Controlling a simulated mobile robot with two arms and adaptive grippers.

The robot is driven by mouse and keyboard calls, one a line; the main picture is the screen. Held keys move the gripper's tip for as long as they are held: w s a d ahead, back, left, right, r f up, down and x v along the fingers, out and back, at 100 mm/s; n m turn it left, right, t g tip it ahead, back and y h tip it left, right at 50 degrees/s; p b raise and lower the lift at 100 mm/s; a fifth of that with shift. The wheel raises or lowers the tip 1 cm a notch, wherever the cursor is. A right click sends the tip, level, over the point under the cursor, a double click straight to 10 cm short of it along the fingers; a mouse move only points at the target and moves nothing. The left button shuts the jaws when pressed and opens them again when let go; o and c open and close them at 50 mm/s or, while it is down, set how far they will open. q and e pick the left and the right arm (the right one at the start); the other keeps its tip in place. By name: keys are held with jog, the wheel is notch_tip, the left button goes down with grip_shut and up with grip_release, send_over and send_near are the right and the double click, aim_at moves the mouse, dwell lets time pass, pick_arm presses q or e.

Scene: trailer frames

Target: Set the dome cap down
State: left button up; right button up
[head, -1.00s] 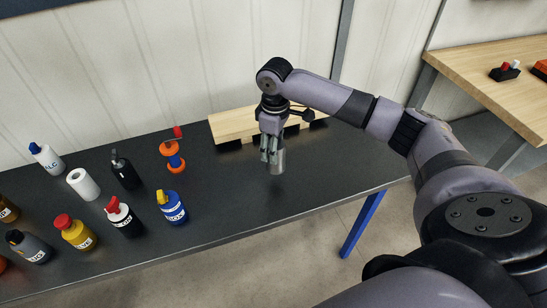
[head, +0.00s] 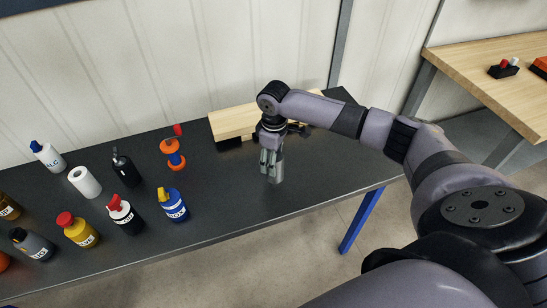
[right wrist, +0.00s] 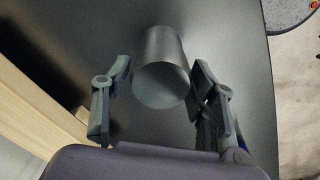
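The dome cap is a plain grey metallic cylinder (right wrist: 162,70) standing between the fingers of my right gripper (right wrist: 161,62) in the right wrist view. A narrow dark gap shows beside it at the fingertips, so the fingers look open around it. In the head view the right gripper (head: 271,166) points down over the black table (head: 310,175), with the cap (head: 278,174) low between its fingers. The cap looks upright and at the tabletop, but its contact with the table is hard to see. My left gripper is not in view.
A pale wooden block (head: 232,122) lies behind the gripper. Several bottles, including a blue one (head: 173,207), a white roll (head: 85,182) and an orange spool-like item (head: 172,155) stand at the left. The tabletop right of the gripper is clear.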

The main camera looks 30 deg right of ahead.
jog(key=shift+o, duration=1.3)
jog(key=shift+r, duration=0.15)
notch_tip(320, 180, up, 12)
jog(key=b, duration=0.2)
